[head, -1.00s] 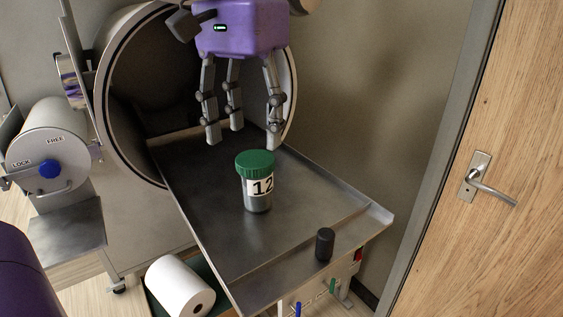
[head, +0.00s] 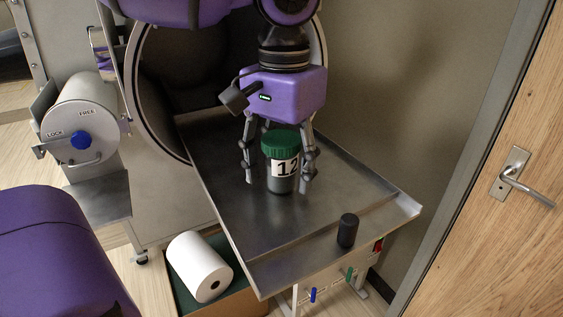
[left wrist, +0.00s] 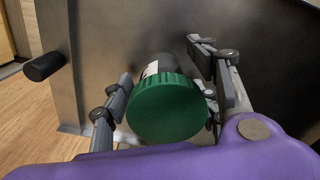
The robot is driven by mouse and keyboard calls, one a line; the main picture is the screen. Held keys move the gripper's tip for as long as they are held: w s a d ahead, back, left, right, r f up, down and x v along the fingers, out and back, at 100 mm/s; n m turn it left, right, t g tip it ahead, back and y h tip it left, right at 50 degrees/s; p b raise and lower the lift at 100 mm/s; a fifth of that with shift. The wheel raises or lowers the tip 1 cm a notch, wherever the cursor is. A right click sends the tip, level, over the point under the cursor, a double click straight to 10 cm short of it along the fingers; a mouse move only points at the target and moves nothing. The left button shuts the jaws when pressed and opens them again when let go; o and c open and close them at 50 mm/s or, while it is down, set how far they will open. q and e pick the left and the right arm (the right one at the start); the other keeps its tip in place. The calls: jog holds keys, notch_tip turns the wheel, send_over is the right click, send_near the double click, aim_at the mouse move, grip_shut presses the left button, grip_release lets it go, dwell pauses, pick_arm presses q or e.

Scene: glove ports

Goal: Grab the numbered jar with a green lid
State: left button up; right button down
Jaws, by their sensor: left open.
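The jar (head: 283,170) stands upright on the metal tray (head: 280,235), with a green lid and a white label reading 12. In the left wrist view its green lid (left wrist: 166,107) fills the middle, between the fingers. My left gripper (head: 276,182) is open around the jar, one finger to its left and one to its right; a third finger is mostly hidden behind the jar. I cannot tell whether any finger touches it. My right gripper is not in view.
A dark knob (head: 347,230) stands up near the tray's front right. A round port (head: 165,85) opens behind the tray. A white roll (head: 200,266) lies below left. A LOCK/FREE drum (head: 82,128) is at left, a wooden door (head: 520,150) at right.

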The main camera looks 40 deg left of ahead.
pick_arm(q)
jog(key=shift+f, duration=0.35)
jog(key=shift+c, duration=0.5)
jog(key=c, duration=1.1)
jog(key=shift+r, duration=0.1)
